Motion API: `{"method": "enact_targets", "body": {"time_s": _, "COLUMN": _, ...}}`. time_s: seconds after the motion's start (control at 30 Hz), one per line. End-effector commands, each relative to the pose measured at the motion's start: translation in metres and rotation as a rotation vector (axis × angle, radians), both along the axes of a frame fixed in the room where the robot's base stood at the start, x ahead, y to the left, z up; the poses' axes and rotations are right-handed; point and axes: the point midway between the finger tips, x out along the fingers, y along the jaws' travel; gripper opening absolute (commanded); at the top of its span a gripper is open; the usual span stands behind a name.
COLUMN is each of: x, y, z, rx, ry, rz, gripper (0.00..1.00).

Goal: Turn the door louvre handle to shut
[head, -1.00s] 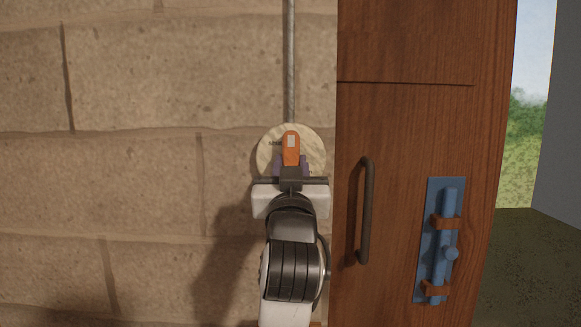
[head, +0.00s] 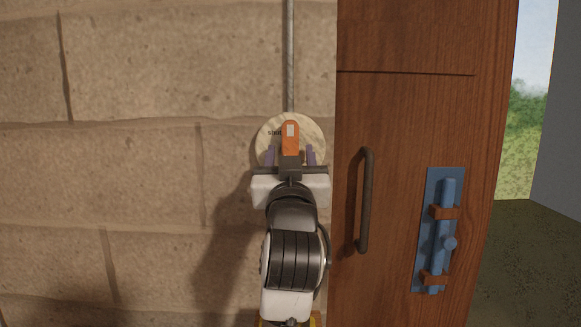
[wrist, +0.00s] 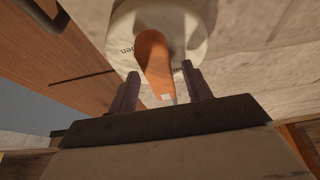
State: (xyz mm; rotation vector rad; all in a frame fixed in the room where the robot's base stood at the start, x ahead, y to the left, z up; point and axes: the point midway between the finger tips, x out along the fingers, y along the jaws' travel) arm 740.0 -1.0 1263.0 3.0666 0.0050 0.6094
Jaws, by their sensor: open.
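The louvre handle is an orange lever (head: 290,142) with a pale patch near its tip, on a round cream dial (head: 266,146) on the stone wall. In the head view it points up. Dark lettering, seemingly "shut", shows at the dial's upper left. In the wrist view the lever (wrist: 152,58) reaches from the dial (wrist: 195,40) toward my gripper, and part of the word "open" shows. My gripper (head: 290,152) is open, its purple fingers apart on either side of the lever. In the wrist view my gripper (wrist: 160,88) has the lever's tip between its fingers, with gaps both sides.
A grey rod (head: 290,60) runs up the wall from the dial. A wooden door (head: 410,120) stands close to the right, with a dark pull handle (head: 366,200) and a blue bolt (head: 440,235). Outdoors shows at the far right.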

Motion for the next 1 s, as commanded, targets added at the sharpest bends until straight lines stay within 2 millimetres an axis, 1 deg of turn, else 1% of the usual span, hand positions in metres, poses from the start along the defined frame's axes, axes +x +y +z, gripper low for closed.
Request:
{"method": "enact_targets", "body": {"time_s": 0.07, "x": -0.005, "y": 0.000, "z": -0.003, "rx": 0.000, "ry": -0.001, "rz": 0.000, "gripper": 0.49}}
{"method": "enact_targets", "body": {"time_s": 0.17, "x": -0.019, "y": 0.000, "z": -0.010, "rx": 0.000, "ry": -0.002, "rz": -0.001, "gripper": 0.49}}
{"method": "enact_targets", "body": {"time_s": 0.27, "x": -0.039, "y": -0.001, "z": -0.018, "rx": 0.001, "ry": -0.004, "rz": -0.002, "gripper": 0.49}}
{"method": "enact_targets", "body": {"time_s": 0.43, "x": -0.079, "y": -0.001, "z": -0.035, "rx": -0.001, "ry": -0.005, "rz": -0.001, "gripper": 0.49}}
{"method": "enact_targets", "body": {"time_s": 0.5, "x": -0.092, "y": -0.001, "z": -0.044, "rx": -0.001, "ry": -0.008, "rz": -0.001, "gripper": 0.49}}
{"method": "enact_targets", "body": {"time_s": 0.6, "x": -0.106, "y": -0.001, "z": -0.050, "rx": 0.000, "ry": -0.006, "rz": -0.001, "gripper": 0.49}}
{"method": "enact_targets", "body": {"time_s": 0.8, "x": -0.119, "y": -0.001, "z": -0.053, "rx": -0.001, "ry": -0.003, "rz": 0.000, "gripper": 0.49}}
{"method": "enact_targets", "body": {"time_s": 1.0, "x": -0.126, "y": -0.001, "z": -0.053, "rx": -0.001, "ry": -0.001, "rz": 0.000, "gripper": 0.49}}
